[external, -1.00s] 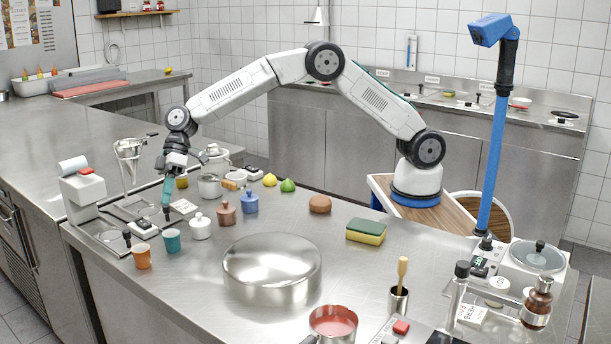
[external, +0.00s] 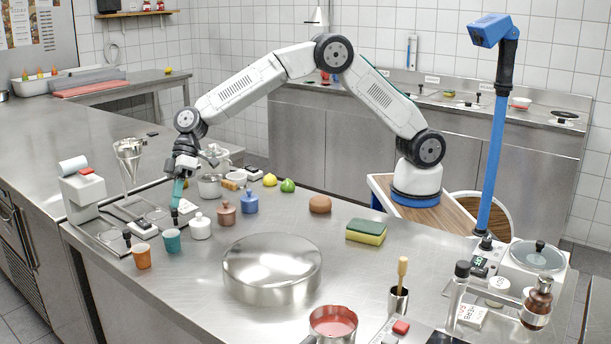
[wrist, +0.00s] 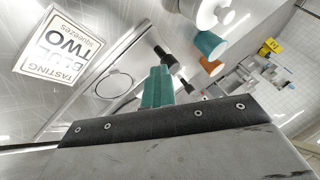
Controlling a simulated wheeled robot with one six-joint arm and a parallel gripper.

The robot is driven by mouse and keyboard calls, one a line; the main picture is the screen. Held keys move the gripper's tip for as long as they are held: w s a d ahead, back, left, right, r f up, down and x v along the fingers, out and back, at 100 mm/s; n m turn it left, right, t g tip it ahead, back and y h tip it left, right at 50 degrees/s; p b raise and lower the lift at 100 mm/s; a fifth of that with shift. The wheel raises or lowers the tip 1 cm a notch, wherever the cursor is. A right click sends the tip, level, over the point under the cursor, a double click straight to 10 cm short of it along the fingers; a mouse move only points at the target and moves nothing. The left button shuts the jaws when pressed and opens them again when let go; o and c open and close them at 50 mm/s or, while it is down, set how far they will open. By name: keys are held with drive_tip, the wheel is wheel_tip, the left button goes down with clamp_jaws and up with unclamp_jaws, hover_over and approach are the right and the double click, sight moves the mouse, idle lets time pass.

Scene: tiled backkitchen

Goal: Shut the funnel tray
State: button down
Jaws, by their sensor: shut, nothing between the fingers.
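The clear funnel (external: 130,160) stands on the left of the steel worktop. Low steel trays lie in front of it, and I take the one with black knobs (external: 127,237) to be the funnel tray (external: 108,236). In the wrist view a flat tray with a ring (wrist: 113,84) and a black knob (wrist: 164,53) lies beyond my fingers. My gripper (external: 175,222) is shut and empty, pointing down by the right side of the trays. Its teal fingers also show in the wrist view (wrist: 158,88). Whether it touches the tray I cannot tell.
A teal cup (external: 172,241), an orange cup (external: 142,257) and a white jar (external: 200,227) stand close to my gripper. A printed card (wrist: 54,44) lies beside it. A white dispenser (external: 82,195) stands left. A large round steel tin (external: 271,270) occupies the middle worktop.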

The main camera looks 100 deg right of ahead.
drive_tip(key=v, duration=1)
drive_tip(key=s+d+f+m+g+h, duration=0.1)
drive_tip(key=s+d+f+m+g, duration=0.15)
drive_tip(key=s, duration=0.55)
drive_tip(key=s+d+r+h, duration=0.2)
drive_tip(key=s+d, duration=0.2)
drive_tip(key=s, duration=1.1)
drive_tip(key=s+d+r+m+t+h, duration=0.1)
drive_tip(key=s+d, duration=0.3)
drive_tip(key=s, duration=1.2)
drive_tip(key=s+d+r+m+h, duration=0.1)
drive_tip(key=s+d+r, duration=0.3)
drive_tip(key=s, duration=1.1)
drive_tip(key=shift+h, duration=0.9)
